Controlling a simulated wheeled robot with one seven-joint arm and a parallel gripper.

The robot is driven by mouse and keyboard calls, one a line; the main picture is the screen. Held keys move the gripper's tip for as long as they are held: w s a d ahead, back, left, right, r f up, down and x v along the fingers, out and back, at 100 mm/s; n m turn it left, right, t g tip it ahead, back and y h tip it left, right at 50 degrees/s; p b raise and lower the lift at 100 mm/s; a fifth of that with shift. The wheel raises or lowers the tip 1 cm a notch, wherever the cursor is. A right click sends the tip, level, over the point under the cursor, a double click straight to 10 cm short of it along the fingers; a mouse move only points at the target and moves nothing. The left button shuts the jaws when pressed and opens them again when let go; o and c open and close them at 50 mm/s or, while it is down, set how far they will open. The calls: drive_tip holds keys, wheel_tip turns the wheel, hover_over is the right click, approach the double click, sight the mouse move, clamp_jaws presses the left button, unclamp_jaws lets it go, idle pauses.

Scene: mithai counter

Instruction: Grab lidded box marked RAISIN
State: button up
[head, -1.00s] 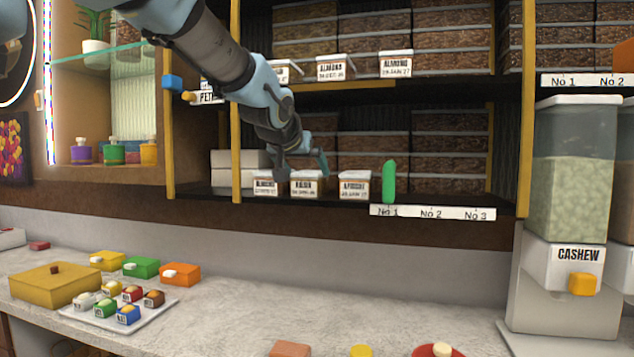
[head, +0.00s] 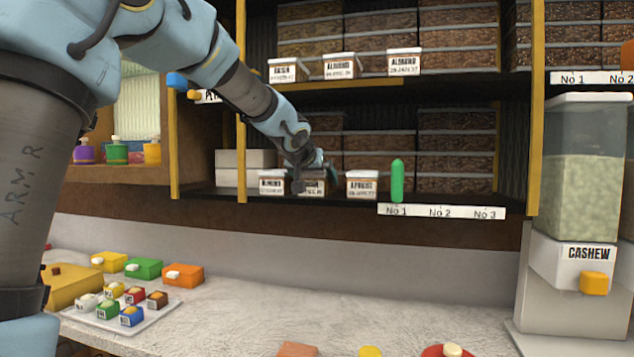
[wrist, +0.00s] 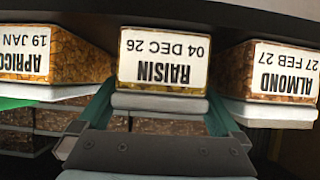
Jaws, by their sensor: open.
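The lidded box marked RAISIN (wrist: 160,60), dated 04 DEC 26, shows label-on and upside down in the wrist view. In the head view, this box (head: 312,187) stands in the middle of the lower shelf's front row, partly hidden by my gripper (head: 316,168). My gripper (wrist: 158,112) is open in front of the box, with its fingers near the two sides of the lid. I cannot tell whether they touch it. An ALMOND box (wrist: 284,72) and an APRICOT box (wrist: 60,58) flank it. Another box (head: 282,70) on the upper shelf seems to read RAISIN.
A green upright piece (head: 397,180) stands on the shelf edge right of the row, above a numbered strip (head: 440,212). A yellow post (head: 241,150) rises left of the row. Stacked containers (head: 380,145) fill the shelf behind. The counter (head: 270,290) below has bare room.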

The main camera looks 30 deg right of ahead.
drive_tip(key=shift+w+d+f, duration=0.35)
drive_tip(key=shift+w+d, duration=0.05)
drive_tip(key=shift+d, duration=0.05)
drive_tip(key=c, duration=1.3)
drive_tip(key=shift+c, duration=0.5)
drive_tip(key=shift+a+r, duration=0.1)
drive_tip(key=shift+r, duration=0.1)
